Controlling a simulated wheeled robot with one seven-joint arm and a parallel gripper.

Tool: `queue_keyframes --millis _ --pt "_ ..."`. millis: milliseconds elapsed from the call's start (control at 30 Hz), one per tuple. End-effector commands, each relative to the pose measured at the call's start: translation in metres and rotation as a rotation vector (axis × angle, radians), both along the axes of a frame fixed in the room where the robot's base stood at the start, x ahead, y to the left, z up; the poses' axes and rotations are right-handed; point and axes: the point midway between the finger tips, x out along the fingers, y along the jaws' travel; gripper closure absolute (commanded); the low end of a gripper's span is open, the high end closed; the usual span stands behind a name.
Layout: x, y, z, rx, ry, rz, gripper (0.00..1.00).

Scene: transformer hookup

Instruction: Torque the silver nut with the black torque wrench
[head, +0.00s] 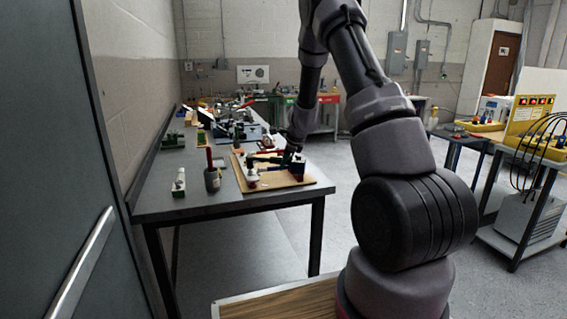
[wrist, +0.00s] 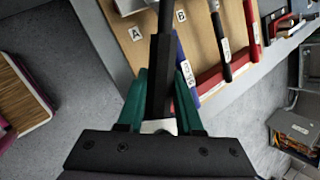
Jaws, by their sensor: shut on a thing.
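My gripper (wrist: 158,105) has green fingers closed on a long black bar, which looks like the handle of the black torque wrench (wrist: 161,70). In the wrist view the bar runs away from the fingers, over the wooden board (wrist: 201,28). Its far end is cut off at the top edge. A grey metal piece (wrist: 130,5) shows beside label A. I cannot make out the silver nut in either view.
Blue (wrist: 184,78), red (wrist: 222,74) and black (wrist: 219,38) labelled tools lie on the board's right side. Several tools crowd the bench's far end.

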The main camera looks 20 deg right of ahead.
Motion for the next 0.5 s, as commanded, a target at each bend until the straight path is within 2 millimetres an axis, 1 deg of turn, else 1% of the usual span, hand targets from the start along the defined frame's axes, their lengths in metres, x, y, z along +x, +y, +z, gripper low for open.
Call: queue_keyframes --millis 500 --pt "0.0 0.0 -0.011 0.0 -0.001 0.001 1.0"
